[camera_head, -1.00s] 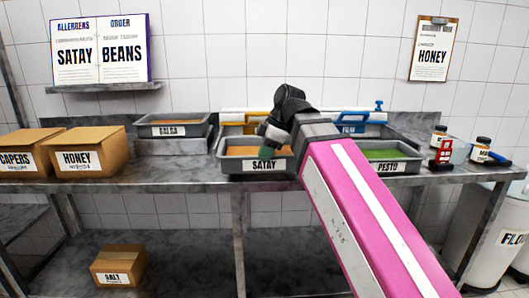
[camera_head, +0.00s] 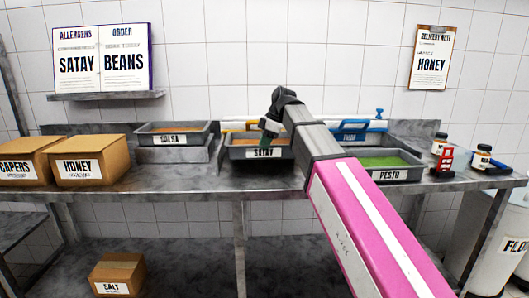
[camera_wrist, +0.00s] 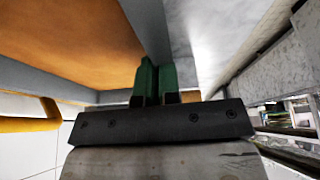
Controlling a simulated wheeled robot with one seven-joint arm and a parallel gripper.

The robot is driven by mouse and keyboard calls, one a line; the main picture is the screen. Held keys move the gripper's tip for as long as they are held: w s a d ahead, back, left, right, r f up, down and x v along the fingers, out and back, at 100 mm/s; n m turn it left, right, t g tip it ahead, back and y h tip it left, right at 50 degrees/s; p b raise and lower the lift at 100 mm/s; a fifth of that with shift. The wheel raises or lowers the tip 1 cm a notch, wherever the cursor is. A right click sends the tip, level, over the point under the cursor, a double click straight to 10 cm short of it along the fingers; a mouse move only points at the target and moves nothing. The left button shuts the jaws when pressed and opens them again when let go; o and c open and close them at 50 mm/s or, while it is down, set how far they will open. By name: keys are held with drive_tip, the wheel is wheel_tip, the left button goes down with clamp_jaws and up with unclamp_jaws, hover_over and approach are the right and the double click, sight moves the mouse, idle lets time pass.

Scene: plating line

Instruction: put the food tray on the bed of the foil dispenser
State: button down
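The grey food tray labelled SATAY (camera_head: 237,153), with orange-brown food in it, is at the middle of the bench and looks raised above the top, with a dark shadow below. My gripper (camera_head: 269,135) reaches it from above at its right part. In the wrist view my green fingers (camera_wrist: 156,85) are closed on either side of the tray's grey wall (camera_wrist: 143,25). Behind the tray is a yellow-framed unit (camera_head: 238,126); behind my arm is a blue-framed unit (camera_head: 350,130) with a label I cannot read surely. I cannot tell which is the foil dispenser; their beds are mostly hidden.
A SALSA tray (camera_head: 173,140) stands on a grey support at left, beside HONEY (camera_head: 88,162) and CAPERS (camera_head: 22,161) boxes. A PESTO tray (camera_head: 388,175) is right of my arm. Jars (camera_head: 482,157) and a red object (camera_head: 445,163) stand farther right. The bench front is clear.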

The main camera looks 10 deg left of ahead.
sight(264, 151)
drive_tip(key=shift+w+a, duration=0.15)
drive_tip(key=shift+w, duration=0.3)
drive_tip(key=shift+f, duration=1.75)
drive_tip(key=shift+f, duration=0.1)
drive_tip(key=c, duration=1.3)
unclamp_jaws()
drive_tip(key=v, duration=1.2)
